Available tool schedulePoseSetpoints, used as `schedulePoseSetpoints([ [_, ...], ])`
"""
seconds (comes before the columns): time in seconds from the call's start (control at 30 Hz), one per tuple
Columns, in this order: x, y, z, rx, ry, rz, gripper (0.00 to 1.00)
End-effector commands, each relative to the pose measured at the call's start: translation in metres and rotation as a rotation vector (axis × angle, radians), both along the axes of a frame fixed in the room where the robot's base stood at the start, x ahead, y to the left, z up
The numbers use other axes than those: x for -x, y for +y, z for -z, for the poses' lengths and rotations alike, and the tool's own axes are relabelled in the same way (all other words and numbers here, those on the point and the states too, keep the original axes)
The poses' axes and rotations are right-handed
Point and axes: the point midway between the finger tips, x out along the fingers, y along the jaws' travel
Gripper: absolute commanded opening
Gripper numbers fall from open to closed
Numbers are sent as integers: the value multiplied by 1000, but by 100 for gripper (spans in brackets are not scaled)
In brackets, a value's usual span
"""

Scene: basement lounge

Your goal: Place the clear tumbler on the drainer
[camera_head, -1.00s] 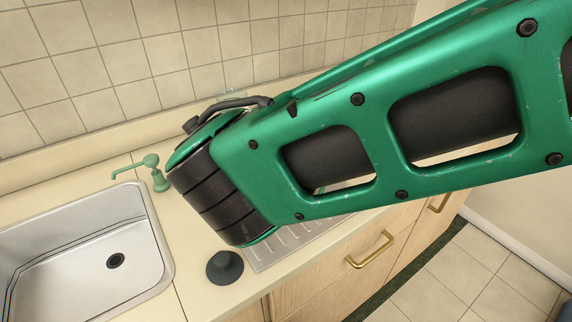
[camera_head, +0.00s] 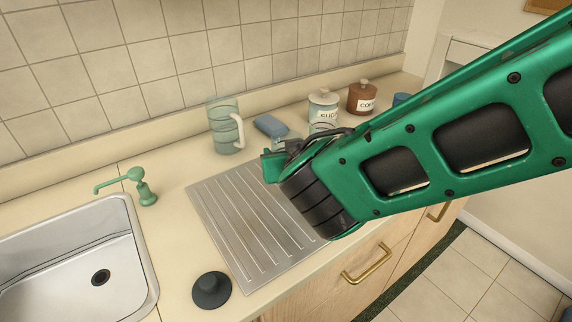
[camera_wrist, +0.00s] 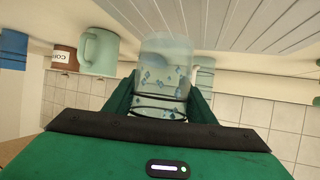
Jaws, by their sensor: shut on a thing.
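The clear tumbler (camera_wrist: 163,72), with small blue marks and dark bands, sits between the fingers of my gripper (camera_wrist: 161,100) in the wrist view. My gripper is shut on it. In the head view my gripper (camera_head: 274,165) is over the back right part of the drainer, and the tumbler cannot be clearly made out. The drainer (camera_head: 238,220) is a ridged metal board right of the sink, with its visible part bare. It also shows at the top of the wrist view (camera_wrist: 250,22). The tumbler's height above it is hard to tell.
A glass jug (camera_head: 223,128) with a pale handle and a blue sponge (camera_head: 270,125) stand behind the drainer. A sugar jar (camera_head: 323,103) and coffee jar (camera_head: 361,98) stand further right. A dark plug (camera_head: 211,290), soap dispenser (camera_head: 140,187) and sink (camera_head: 85,260) are in front and left.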

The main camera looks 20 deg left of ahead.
Motion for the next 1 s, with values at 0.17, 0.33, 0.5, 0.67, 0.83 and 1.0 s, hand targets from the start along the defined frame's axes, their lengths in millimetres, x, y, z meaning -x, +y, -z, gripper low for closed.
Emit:
schedulePoseSetpoints([
  [0.17, -1, -1, 10, 1, 1, -1, 19],
  [0.33, -1, -1, 34, 3, 0, -1, 19],
  [0.5, -1, -1, 41, -1, -2, 0, 19],
  [0.67, -1, -1, 40, -2, -1, 0, 19],
  [0.83, -1, -1, 44, 0, -1, 0, 53],
  [1.0, -1, -1, 44, -1, -1, 1, 69],
])
